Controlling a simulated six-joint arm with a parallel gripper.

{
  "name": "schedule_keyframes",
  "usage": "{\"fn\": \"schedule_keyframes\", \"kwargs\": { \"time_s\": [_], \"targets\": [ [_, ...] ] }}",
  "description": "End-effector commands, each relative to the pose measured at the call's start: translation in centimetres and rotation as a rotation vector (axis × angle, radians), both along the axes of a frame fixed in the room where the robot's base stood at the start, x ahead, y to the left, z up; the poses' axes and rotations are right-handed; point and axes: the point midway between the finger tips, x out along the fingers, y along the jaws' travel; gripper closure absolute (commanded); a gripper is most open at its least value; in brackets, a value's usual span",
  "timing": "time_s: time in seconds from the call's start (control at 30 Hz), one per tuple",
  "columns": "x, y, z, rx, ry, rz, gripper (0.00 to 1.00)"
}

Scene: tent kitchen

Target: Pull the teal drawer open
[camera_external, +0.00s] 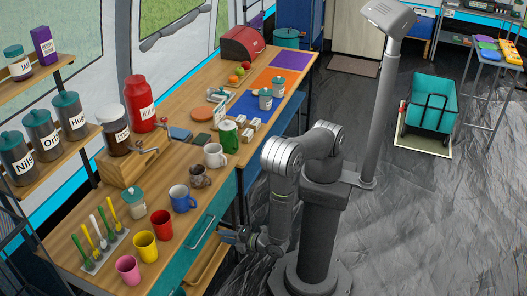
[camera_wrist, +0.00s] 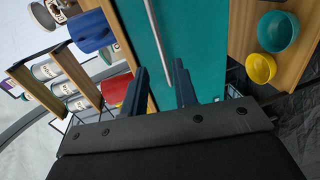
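The teal drawer (camera_external: 190,256) is in the front of the wooden counter and looks flush with it. Its long, thin grey bar handle (camera_external: 203,233) shows in the external view. In the wrist view, the teal front (camera_wrist: 136,30) fills the upper middle, with the handle (camera_wrist: 157,42) running down it. My gripper (camera_external: 226,236) is just in front of the drawer. In the wrist view my gripper (camera_wrist: 160,82) is open, its two dark fingers apart. The lower handle end lies between the fingertips in the picture; I cannot tell whether they touch it.
A wooden shelf (camera_external: 210,266) lies below the drawer; in the wrist view, a teal bowl (camera_wrist: 277,31) and a yellow bowl (camera_wrist: 261,68) are on it. A blue mug (camera_external: 182,199), red mug (camera_external: 161,223) and yellow mug (camera_external: 145,246) stand above, near the counter's edge.

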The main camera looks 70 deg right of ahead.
Motion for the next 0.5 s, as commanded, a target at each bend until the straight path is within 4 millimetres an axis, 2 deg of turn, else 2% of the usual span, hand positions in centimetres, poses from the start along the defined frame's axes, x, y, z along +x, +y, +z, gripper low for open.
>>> {"fn": "schedule_keyframes", "kwargs": {
  "time_s": [0.3, 0.5],
  "targets": [
    [5.6, -0.1, -1.2, 0.0, 0.001, -0.004, 0.74],
    [8.2, -0.1, -1.7, 0.0, 0.001, -0.003, 0.74]
  ]
}}
